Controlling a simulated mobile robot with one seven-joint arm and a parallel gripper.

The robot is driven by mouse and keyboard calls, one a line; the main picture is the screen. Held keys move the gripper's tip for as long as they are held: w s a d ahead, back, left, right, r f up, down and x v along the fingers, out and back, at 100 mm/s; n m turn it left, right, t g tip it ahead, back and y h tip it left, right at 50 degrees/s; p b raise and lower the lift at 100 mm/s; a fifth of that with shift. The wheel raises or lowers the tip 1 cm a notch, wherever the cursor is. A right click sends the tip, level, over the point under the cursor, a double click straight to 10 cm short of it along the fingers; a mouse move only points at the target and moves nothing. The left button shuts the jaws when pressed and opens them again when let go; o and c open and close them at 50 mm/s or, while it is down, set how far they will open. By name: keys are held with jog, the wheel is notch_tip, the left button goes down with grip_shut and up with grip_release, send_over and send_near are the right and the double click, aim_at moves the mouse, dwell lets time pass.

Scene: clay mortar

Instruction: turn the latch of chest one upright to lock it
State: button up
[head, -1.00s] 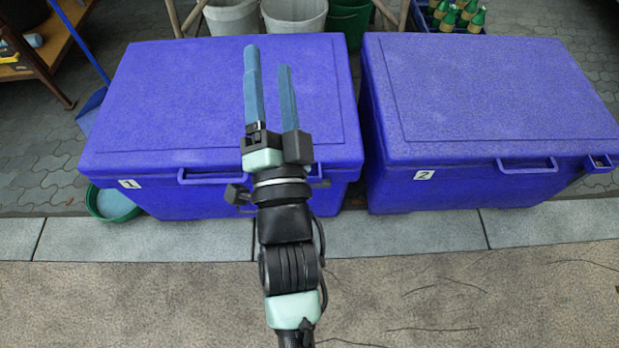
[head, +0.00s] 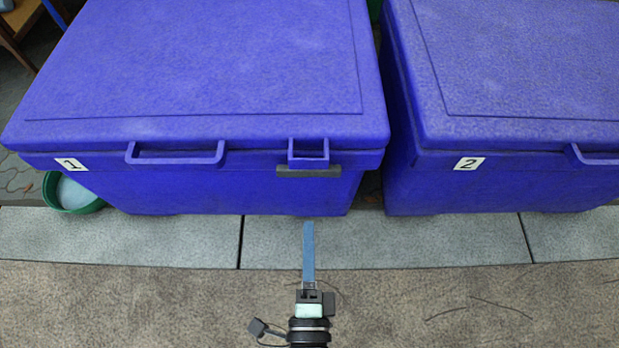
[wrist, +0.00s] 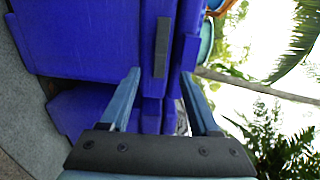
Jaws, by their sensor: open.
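Chest one (head: 230,190) is a blue chest with a shut lid and a "1" label (head: 70,164). Its latch (head: 308,171) is a dark grey bar lying level on the front, under a blue bracket (head: 308,146) at the lid's right. In the wrist view the latch (wrist: 162,47) looks upright because that picture is turned sideways. My gripper (head: 308,226) is in front of the latch and apart from it, with open, empty jaws. The head view shows one blue finger, hiding the other; the wrist view shows both fingers (wrist: 160,76), one on each side of the latch's line.
Chest two (head: 500,185), also blue and shut, stands to the right across a narrow gap. A green-rimmed basin (head: 72,193) sits at chest one's left. A grey kerb (head: 390,242) runs along the front, and the brown ground (head: 130,305) before it is clear.

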aim_at(309, 175)
jog(key=w+b, duration=0.4)
jog(key=w, duration=0.6)
jog(key=shift+w, duration=0.3)
jog(key=shift+w+r+b, duration=0.1)
jog(key=shift+w+b, duration=0.35)
jog(key=shift+w, duration=0.45)
grip_shut()
